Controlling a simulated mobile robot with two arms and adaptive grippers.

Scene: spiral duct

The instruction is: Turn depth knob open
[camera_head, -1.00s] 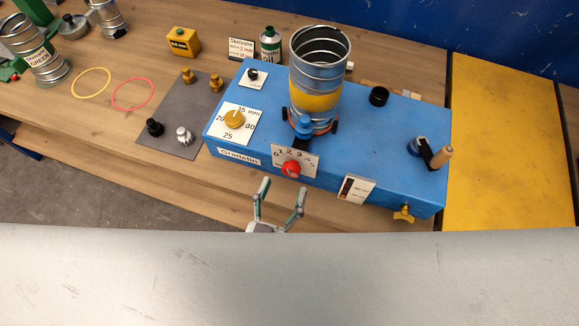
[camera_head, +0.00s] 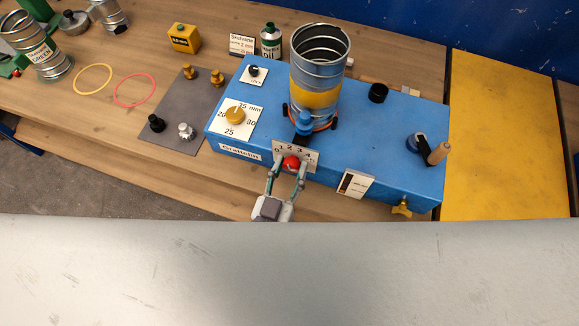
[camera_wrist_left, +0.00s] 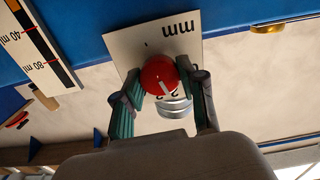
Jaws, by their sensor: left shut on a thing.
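The red depth knob (camera_head: 291,163) sits on the front face of the blue machine (camera_head: 385,140), on a white dial plate (camera_head: 309,156) numbered from 0 upward. My left gripper (camera_head: 288,166) is at the knob, with one finger on each side, shut on it. In the left wrist view the red knob (camera_wrist_left: 160,76) with a white mark lies between the fingertips of the gripper (camera_wrist_left: 162,88). The plate (camera_wrist_left: 131,48) behind it reads "mm", upside down, and its numbers are mostly hidden. My right gripper is not in view.
A steel duct with a yellow band (camera_head: 318,72) stands on the machine above the knob. A yellow dial knob (camera_head: 235,115) is to the left, a crank handle (camera_head: 438,153) to the right. A scale label (camera_head: 355,185) is right of the gripper.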

